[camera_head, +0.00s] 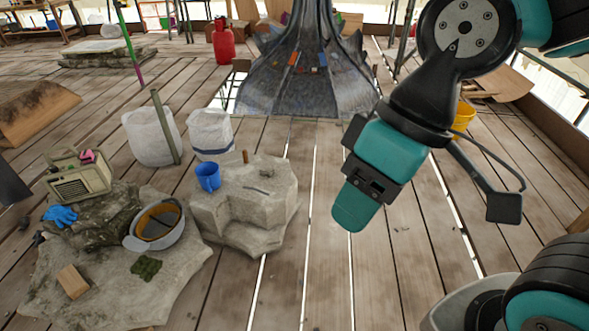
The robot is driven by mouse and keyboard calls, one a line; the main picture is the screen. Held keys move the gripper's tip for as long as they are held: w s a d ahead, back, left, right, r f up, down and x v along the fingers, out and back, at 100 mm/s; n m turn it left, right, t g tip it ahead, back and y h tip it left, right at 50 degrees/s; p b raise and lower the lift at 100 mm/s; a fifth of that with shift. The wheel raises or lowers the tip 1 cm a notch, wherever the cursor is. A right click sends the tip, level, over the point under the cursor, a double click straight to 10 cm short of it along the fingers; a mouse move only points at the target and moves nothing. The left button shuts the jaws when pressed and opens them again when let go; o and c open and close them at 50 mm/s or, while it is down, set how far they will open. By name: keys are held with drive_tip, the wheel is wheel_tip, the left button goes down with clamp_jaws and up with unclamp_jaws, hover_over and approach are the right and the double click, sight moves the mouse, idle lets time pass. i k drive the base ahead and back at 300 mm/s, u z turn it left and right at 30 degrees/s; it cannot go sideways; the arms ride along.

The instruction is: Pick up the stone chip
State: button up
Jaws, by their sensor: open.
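My gripper (356,208) hangs above the plank floor right of the middle, pointing down and to the left, with nothing seen in it. Its jaws are open, though the gap between the fingers is hard to see from here. I cannot clearly pick out the stone chip. A small pale bump on top of the grey stone block (240,215) could be it, but it blends with the stone. The block stands left of my gripper, with a clear gap between them.
A blue cup (208,176) stands on the block near a small dark strip. White buckets (152,137) stand behind. Floor below my gripper is clear.

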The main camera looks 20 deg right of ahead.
sight(266, 171)
drive_tip(key=z, duration=0.6)
drive_tip(key=i, duration=1.55)
drive_tip(key=u, duration=0.65)
drive_tip(key=i, duration=0.85)
drive_tip(key=u, duration=0.7)
